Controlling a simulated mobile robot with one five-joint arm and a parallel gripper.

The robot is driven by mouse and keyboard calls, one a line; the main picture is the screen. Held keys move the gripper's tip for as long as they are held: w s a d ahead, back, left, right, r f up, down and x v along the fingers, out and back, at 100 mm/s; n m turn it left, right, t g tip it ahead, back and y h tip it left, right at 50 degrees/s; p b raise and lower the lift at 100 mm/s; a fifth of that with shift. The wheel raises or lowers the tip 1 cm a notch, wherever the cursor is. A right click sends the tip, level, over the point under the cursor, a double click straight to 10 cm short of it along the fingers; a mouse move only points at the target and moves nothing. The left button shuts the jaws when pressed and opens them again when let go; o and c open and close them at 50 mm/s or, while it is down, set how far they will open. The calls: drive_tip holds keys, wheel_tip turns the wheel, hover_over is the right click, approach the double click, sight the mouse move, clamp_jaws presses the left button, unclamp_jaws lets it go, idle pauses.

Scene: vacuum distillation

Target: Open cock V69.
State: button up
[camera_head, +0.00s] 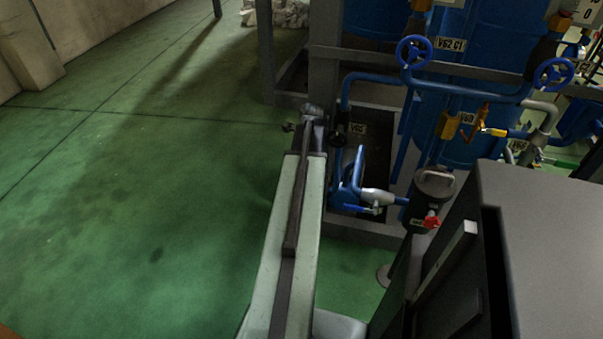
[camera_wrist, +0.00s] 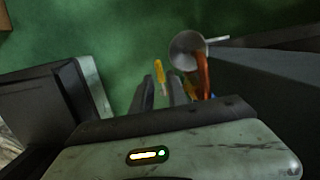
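An orange-brown part (camera_wrist: 202,76) and a grey round cup-like part (camera_wrist: 188,44) are close to the right finger. My fingers are not distinguishable in the head view.
Blue handwheels (camera_head: 414,52) and (camera_head: 554,75) stand on the upper pipe. Green floor (camera_head: 130,190) is clear at the left.

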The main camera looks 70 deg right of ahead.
drive_tip(key=r+p, duration=0.1)
drive_tip(key=r, duration=0.1)
drive_tip(key=r+p, duration=0.3)
drive_tip(key=shift+s+r, duration=0.35)
drive_tip(key=shift+r, duration=0.05)
drive_tip(key=shift+f, duration=0.15)
